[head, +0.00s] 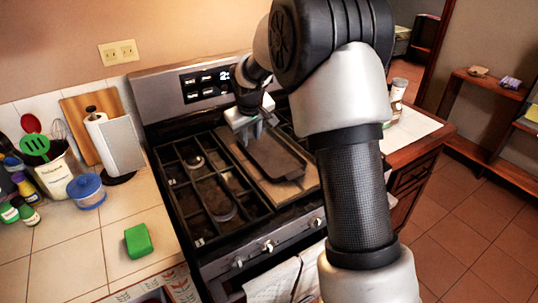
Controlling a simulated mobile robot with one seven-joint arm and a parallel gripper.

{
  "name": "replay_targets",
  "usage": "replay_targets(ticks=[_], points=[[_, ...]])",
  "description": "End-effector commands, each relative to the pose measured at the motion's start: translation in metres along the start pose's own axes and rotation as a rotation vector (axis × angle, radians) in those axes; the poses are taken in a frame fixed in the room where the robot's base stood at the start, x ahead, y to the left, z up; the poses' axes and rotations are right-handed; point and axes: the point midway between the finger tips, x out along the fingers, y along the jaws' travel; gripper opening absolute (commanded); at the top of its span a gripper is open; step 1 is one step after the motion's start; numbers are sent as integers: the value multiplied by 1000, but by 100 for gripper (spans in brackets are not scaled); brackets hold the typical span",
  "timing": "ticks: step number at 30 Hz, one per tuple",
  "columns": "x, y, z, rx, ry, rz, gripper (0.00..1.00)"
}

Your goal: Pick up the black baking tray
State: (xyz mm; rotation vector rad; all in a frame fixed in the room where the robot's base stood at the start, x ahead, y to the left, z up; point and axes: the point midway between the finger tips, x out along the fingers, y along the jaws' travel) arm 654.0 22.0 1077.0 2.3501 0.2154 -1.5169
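The black baking tray (275,158) is a dark flat rectangle. It lies on a larger brownish flat piece (303,182) on the right part of the stove top. My gripper (251,136) points down at the tray's far left end, with its fingertips close to the tray. I cannot tell whether the fingers touch it, or how far apart they are. Part of the tray's far end is hidden by the gripper, and my arm covers the area to the right.
Black grates (208,195) cover the stove's left side; its control panel (207,84) rises behind. The left counter holds a paper towel roll (104,140), utensil crock (50,180), lidded container (86,190) and green sponge (138,241). A jar (397,92) stands on the right counter.

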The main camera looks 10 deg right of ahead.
Motion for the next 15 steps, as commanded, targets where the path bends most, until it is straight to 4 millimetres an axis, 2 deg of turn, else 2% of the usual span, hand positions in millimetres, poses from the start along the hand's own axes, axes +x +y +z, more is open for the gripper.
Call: replay_targets(ticks=[3,9,15], points=[[28,0,2,0,-5,-1,24],[66,0,1,1,-2,0,24],[81,1,0,1,0,1,24]])
